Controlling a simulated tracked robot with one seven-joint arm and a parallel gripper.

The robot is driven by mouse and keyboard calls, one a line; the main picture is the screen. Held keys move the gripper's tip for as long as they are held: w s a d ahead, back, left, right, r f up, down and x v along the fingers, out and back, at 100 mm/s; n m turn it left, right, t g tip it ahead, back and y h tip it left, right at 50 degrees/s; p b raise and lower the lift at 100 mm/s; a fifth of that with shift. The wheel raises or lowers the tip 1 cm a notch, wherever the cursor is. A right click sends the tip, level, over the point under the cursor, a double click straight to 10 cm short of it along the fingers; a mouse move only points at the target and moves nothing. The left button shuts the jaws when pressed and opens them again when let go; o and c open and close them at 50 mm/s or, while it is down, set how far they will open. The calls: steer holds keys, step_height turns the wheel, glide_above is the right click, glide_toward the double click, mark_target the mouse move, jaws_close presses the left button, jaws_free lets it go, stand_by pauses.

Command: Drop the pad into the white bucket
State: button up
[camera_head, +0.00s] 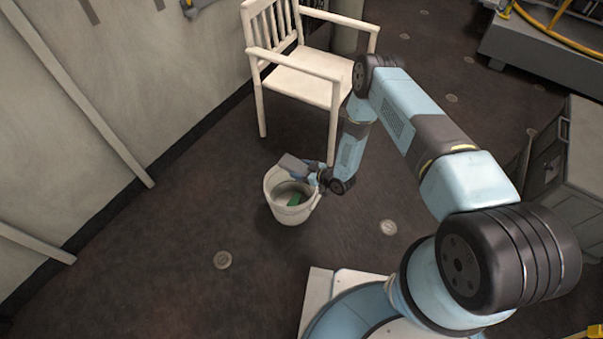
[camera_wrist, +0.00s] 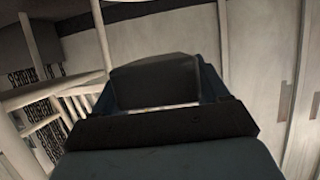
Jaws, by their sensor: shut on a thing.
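The white bucket (camera_head: 291,216) stands upright on the dark floor in front of the chair. In the wrist view the pad (camera_wrist: 157,80) sits between the two blue fingers of my gripper (camera_wrist: 158,92). A small green thing (camera_head: 294,200) lies inside the bucket. Part of the bucket's far rim is hidden behind the pad and gripper.
A white armchair (camera_head: 304,82) stands just behind the bucket. A pale wall (camera_head: 120,90) runs along the left. A grey cabinet (camera_head: 570,165) stands at the right, and machinery with a yellow rail (camera_head: 553,28) is at the back right. The floor left of the bucket is clear.

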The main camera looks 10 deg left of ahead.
steer(key=shift+s+a+f, duration=0.4)
steer(key=shift+s+f, duration=0.05)
steer(key=shift+f, duration=3.05)
steer(key=o, duration=1)
steer(key=shift+o, duration=0.2)
steer(key=shift+d, duration=0.1)
steer(key=v, duration=1.3)
steer(key=shift+d, duration=0.4)
steer(key=shift+w, duration=0.1)
